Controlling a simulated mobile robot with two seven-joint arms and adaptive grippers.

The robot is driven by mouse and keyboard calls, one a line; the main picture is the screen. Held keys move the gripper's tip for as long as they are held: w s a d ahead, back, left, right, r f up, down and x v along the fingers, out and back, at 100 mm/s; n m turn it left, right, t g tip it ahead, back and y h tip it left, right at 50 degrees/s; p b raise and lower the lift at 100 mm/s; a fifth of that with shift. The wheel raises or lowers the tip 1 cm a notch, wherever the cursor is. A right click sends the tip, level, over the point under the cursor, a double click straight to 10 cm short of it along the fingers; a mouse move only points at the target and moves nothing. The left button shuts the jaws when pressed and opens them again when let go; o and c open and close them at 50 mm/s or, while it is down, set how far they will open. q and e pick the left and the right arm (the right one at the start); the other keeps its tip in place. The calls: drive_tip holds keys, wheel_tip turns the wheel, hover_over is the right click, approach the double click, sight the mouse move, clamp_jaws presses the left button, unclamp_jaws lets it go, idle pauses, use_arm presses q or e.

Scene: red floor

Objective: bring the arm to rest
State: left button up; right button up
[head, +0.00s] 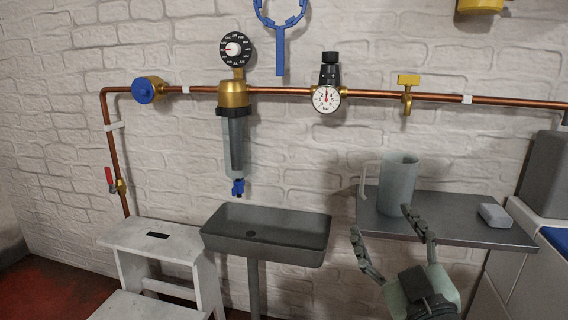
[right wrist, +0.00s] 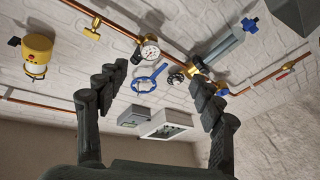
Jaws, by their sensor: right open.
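My right gripper (head: 390,230) is at the lower right of the head view, in front of the dark shelf (head: 450,220). Its two fingers are spread apart with nothing between them. In the right wrist view the open fingers (right wrist: 160,95) frame the brick wall and its pipework at a distance. A grey-green jug (head: 398,182) stands upright on the shelf, beyond the fingers and apart from the palm as far as I can tell. My left gripper is not in the head view.
A copper pipe (head: 375,94) with a pressure gauge (head: 327,99) and a filter (head: 235,140) runs along the wall. A dark basin (head: 265,236) and a white step stool (head: 165,247) stand left of my gripper. A small grey block (head: 494,215) lies on the shelf.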

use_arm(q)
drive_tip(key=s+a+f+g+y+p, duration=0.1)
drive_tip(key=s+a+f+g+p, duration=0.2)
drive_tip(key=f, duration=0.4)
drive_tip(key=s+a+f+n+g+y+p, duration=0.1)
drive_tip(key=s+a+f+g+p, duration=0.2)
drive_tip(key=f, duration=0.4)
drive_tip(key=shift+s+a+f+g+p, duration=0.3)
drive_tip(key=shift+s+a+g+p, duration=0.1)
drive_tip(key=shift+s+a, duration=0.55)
use_arm(e)
drive_tip(key=s+d+f+m+g+h, duration=0.1)
drive_tip(key=s+d+f+g, duration=0.2)
drive_tip(key=f, duration=1)
drive_tip(key=s+d+f+m+g+h, duration=0.1)
drive_tip(key=s+d+f+g, duration=0.3)
drive_tip(key=s+f+g, duration=0.4)
drive_tip(key=s+d+f+m+g+h, duration=0.1)
drive_tip(key=s+d+f+m+g, duration=0.2)
drive_tip(key=f, duration=1.5)
drive_tip(key=s+g, duration=0.3)
drive_tip(key=s, duration=0.4)
drive_tip(key=shift+d+f+h, duration=0.25)
drive_tip(key=shift+d+h, duration=0.05)
drive_tip(key=shift+d, duration=0.05)
